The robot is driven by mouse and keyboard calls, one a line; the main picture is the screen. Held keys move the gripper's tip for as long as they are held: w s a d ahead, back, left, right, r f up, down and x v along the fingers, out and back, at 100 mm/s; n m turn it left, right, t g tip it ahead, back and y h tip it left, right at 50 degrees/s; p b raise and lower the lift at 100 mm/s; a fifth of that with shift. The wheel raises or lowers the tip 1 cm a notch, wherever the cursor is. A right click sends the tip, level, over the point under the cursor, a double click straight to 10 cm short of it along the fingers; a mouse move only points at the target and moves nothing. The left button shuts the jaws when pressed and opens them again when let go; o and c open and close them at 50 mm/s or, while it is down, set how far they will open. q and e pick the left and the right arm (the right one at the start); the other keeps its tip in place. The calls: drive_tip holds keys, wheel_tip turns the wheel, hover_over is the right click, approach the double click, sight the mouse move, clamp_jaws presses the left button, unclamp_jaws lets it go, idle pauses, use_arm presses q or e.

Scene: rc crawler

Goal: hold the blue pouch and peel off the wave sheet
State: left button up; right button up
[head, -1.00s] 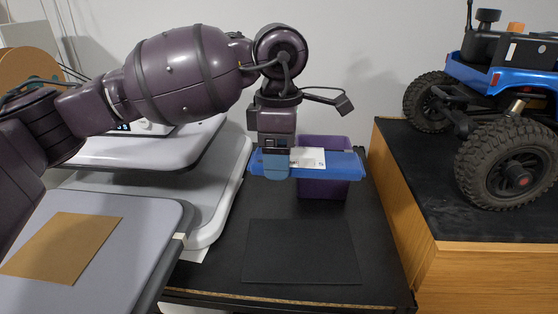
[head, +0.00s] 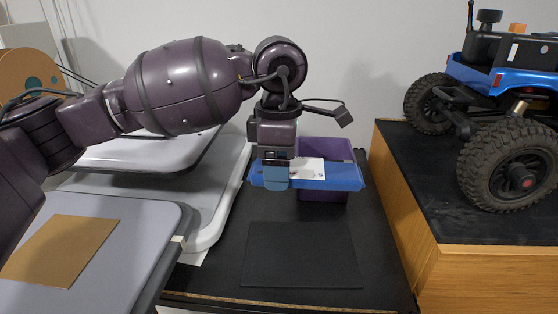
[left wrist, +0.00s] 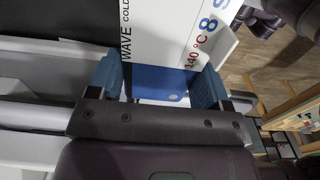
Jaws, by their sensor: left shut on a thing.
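The blue pouch (head: 335,183) is held level in the air in the head view, in front of the purple bin. The white wave sheet (head: 309,168) lies on its upper face. In the left wrist view the sheet (left wrist: 165,40) shows the print "WAVE", "COLD" and "140°C", and the blue pouch (left wrist: 158,80) shows between the fingers. My left gripper (head: 276,178) comes down from above and is shut on the blue pouch near its left end. The gripper hides part of the pouch and sheet. My right gripper is in neither view.
A purple bin (head: 328,148) stands behind the pouch on the black table. A dark mat (head: 302,255) lies bare in front. A tan sheet (head: 60,250) lies on a grey press at left. A blue crawler (head: 510,90) stands on the wooden bench at right.

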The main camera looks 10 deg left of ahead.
use_arm(q)
drive_tip(key=shift+f, duration=0.7)
drive_tip(key=shift+f+b, duration=0.45)
drive_tip(key=shift+f, duration=0.3)
drive_tip(key=shift+f, duration=0.8)
drive_tip(key=shift+f+b, duration=0.5)
drive_tip(key=shift+f, duration=0.35)
drive_tip(key=shift+f, duration=0.6)
drive_tip(key=shift+f+b, duration=0.4)
drive_tip(key=shift+f, duration=0.5)
drive_tip(key=shift+f, duration=0.75)
drive_tip(key=shift+f+b, duration=0.5)
drive_tip(key=shift+f, duration=0.4)
drive_tip(key=shift+f, duration=0.75)
